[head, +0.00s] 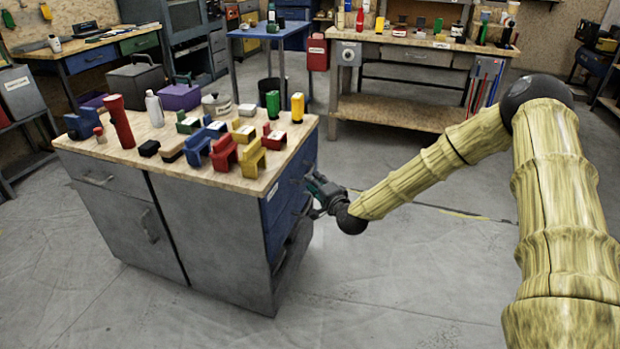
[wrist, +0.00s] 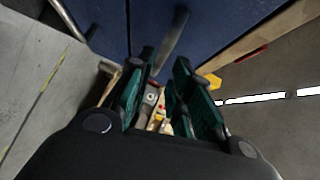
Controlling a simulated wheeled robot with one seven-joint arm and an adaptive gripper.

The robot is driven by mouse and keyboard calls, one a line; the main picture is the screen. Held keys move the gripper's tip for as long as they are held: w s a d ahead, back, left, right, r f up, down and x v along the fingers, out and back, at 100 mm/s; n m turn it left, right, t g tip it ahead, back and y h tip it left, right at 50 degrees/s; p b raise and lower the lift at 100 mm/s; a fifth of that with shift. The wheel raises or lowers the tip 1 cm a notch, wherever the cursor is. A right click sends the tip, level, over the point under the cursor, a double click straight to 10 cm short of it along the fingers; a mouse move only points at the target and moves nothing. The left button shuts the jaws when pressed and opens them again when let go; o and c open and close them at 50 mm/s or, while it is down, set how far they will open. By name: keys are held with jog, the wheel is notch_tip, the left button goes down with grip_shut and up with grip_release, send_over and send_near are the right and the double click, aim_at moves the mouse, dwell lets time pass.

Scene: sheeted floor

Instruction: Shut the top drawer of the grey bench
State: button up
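The grey bench (head: 225,245) has a wooden top and blue drawer fronts on its right side. The top drawer (head: 282,190) is the blue front just under the wooden top; in the head view I see it at a steep angle and cannot tell how far out it stands. In the wrist view its blue front (wrist: 225,25) fills the upper middle, with a grey bar handle (wrist: 174,38). My gripper (head: 318,187) is beside the drawer fronts. In the wrist view its two teal fingers (wrist: 165,62) are apart, with the handle's end between or just beyond their tips; contact is unclear.
Another blue front (wrist: 100,20) with a handle lies beside the top drawer in the wrist view. Red, blue and yellow blocks, a red torch (head: 118,120) and bottles stand on the bench top. A wooden workbench (head: 400,112) stands behind; the floor (head: 400,275) on the right is clear.

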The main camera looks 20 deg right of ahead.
jog(key=shift+s+d+r, duration=0.15)
jog(key=shift+s+r, duration=0.05)
jog(key=shift+s, duration=1.05)
jog(key=shift+s+d+r, duration=0.1)
jog(key=shift+s+r, duration=0.1)
jog(key=shift+s, duration=1.05)
jog(key=s+a+f+n+g+y, duration=0.1)
jog(key=s+a+f+n+g, duration=0.25)
jog(key=s+a+f, duration=0.45)
jog(key=s+a+f+n+g, duration=0.3)
jog(key=s+a+f+g, duration=0.1)
jog(key=s+f, duration=0.65)
jog(key=s+f+n+g+h, duration=0.1)
jog(key=s+f+n+g, duration=0.3)
jog(key=s, duration=0.7)
jog(key=s+f+n+g, duration=0.2)
jog(key=s+f, duration=0.4)
jog(key=s, duration=0.6)
jog(key=s+d+n+g+h, duration=0.2)
jog(key=s+d+g, duration=0.1)
jog(key=s, duration=0.7)
notch_tip(320, 180, up, 21)
jog(key=p, duration=2.1)
